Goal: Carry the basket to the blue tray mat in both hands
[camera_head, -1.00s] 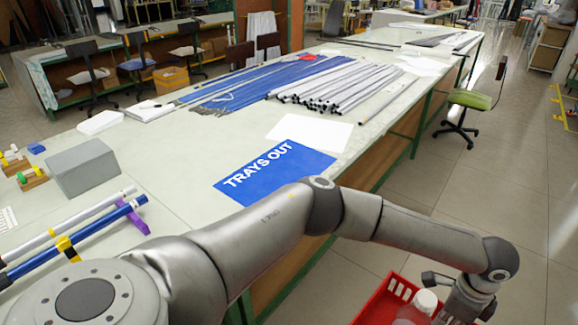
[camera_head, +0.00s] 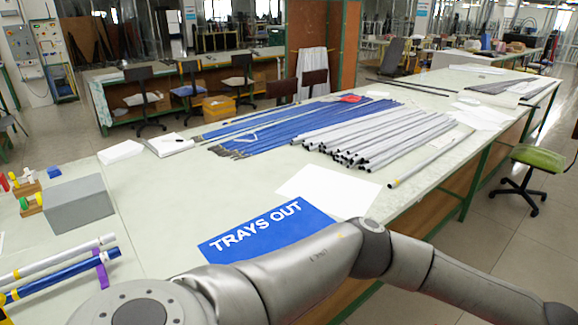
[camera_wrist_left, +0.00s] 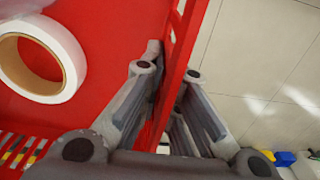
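The blue tray mat (camera_head: 265,232), lettered TRAYS OUT, lies on the long pale table, its lower edge partly behind my left arm. The red basket (camera_wrist_left: 95,25) shows only in the left wrist view, seen from above, with a slotted side at lower left. A white ring like a tape roll (camera_wrist_left: 40,58) lies in it, and part of something translucent shows at the top left corner. My left gripper (camera_wrist_left: 170,72) has one finger on each side of the basket's upright red wall and appears closed on it. My right gripper is in neither view.
A white sheet (camera_head: 325,190) lies behind the mat, with bundles of blue rods (camera_head: 270,133) and grey rods (camera_head: 385,137) beyond. A grey box (camera_head: 78,203) and rods on a holder are at left. A green chair (camera_head: 540,160) stands right of the table.

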